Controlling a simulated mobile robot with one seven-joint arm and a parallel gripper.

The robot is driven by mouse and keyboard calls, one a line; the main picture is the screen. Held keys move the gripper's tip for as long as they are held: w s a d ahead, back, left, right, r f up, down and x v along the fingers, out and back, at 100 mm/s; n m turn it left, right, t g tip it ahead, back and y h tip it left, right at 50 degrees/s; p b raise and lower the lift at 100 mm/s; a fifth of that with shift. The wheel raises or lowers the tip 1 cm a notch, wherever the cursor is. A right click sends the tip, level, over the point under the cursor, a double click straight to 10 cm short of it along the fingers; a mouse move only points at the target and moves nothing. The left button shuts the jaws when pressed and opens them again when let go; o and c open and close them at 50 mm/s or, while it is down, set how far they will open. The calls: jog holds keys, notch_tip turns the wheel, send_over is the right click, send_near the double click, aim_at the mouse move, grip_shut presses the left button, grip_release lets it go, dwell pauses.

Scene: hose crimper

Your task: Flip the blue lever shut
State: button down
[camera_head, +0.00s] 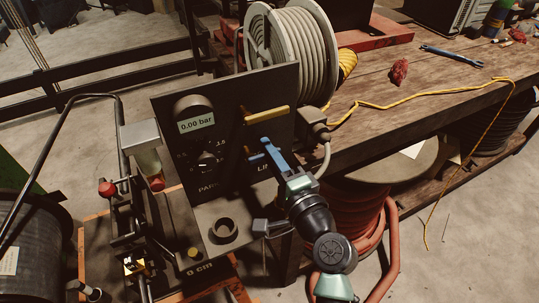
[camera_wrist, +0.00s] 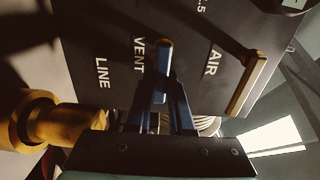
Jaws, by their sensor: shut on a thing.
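The blue lever (camera_wrist: 163,62) is on the dark panel, next to the word VENT in the wrist view. In the head view a short blue part of it (camera_head: 256,157) shows below the yellow lever, beside my fingers. My gripper (camera_head: 269,146) reaches the panel from the lower right. In the wrist view my two blue fingers (camera_wrist: 160,104) close around the lever from both sides. My fingers hide part of the lever, and its exact angle is hard to tell.
A yellow lever (camera_head: 266,115) sits just above, by the word AIR. The panel (camera_head: 225,135) carries a gauge reading 0.00 bar. A hose reel (camera_head: 300,50) stands behind it. A workbench (camera_head: 430,95) with a yellow cord is at right.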

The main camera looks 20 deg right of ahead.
dwell(0.3)
jog(key=c, duration=0.8)
grip_release()
jog(key=s+b, duration=0.2)
jog(key=s, duration=1.1)
jog(key=shift+d, duration=0.25)
